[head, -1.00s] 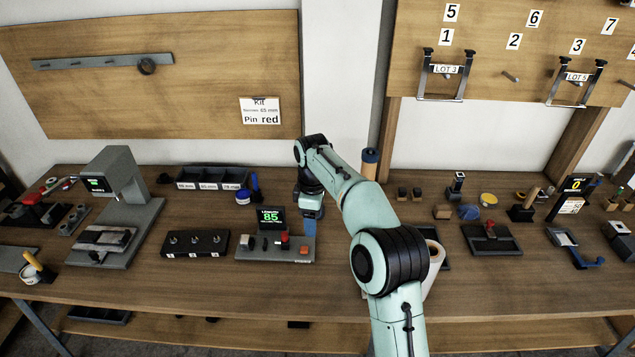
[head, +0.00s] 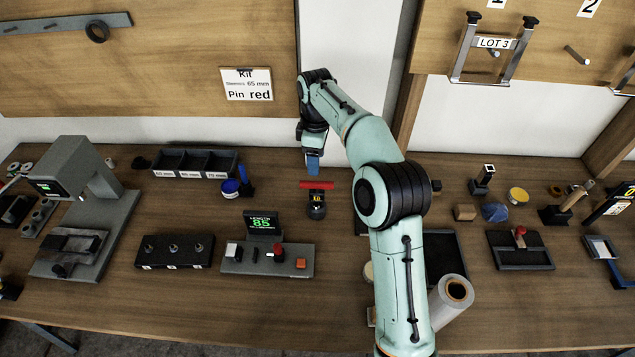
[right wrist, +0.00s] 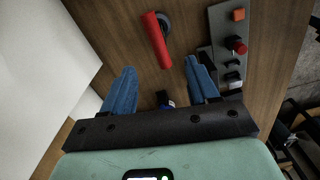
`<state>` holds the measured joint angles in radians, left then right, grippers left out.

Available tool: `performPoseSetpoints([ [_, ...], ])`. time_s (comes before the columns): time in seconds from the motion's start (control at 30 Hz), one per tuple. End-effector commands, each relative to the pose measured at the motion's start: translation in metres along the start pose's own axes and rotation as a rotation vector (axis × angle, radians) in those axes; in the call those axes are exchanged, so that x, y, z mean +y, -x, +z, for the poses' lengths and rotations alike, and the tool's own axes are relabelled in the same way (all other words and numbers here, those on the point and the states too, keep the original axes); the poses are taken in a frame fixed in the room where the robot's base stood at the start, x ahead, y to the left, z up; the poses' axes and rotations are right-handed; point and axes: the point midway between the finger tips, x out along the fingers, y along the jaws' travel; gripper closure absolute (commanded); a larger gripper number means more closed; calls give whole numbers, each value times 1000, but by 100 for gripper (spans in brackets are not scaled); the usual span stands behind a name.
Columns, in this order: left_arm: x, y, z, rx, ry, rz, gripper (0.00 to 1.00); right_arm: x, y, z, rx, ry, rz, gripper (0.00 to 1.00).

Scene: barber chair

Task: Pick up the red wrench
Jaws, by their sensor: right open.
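The red wrench shows as a red bar (head: 317,185) at the back middle of the bench, by a dark round piece with a yellow mark (head: 316,204). In the right wrist view the red bar (right wrist: 157,40) lies ahead of the fingertips, beside a dark round part. My right gripper (head: 313,165) is just behind the bar in the head view, with blue fingers pointing down. In the right wrist view my right gripper (right wrist: 160,70) has its fingers spread, with nothing between the tips. The bar is apart from them. My left gripper is not in view.
A grey panel with a green "85" display (head: 262,222) stands in front of the bar, to its left. A blue-and-white tub (head: 230,187) and a black divided bin (head: 195,162) are further left. A white roll (head: 452,296) stands near my right arm.

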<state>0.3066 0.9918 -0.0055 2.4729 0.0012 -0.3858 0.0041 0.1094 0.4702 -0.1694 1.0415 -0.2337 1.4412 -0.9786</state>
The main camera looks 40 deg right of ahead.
Motion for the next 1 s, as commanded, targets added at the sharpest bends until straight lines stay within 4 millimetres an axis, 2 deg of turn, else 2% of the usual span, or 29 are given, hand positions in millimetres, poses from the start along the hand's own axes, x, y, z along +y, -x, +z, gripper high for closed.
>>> performPoseSetpoints([
  [0.17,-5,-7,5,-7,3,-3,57,-1,-18,1,-4,1,-4,41],
  [0.4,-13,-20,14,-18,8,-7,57,-1,-65,2,-5,0,-4,41],
  [0.7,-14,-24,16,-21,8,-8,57,1,-88,0,-1,0,-2,41],
  [1.0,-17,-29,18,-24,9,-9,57,4,-130,0,-1,0,-1,41],
])
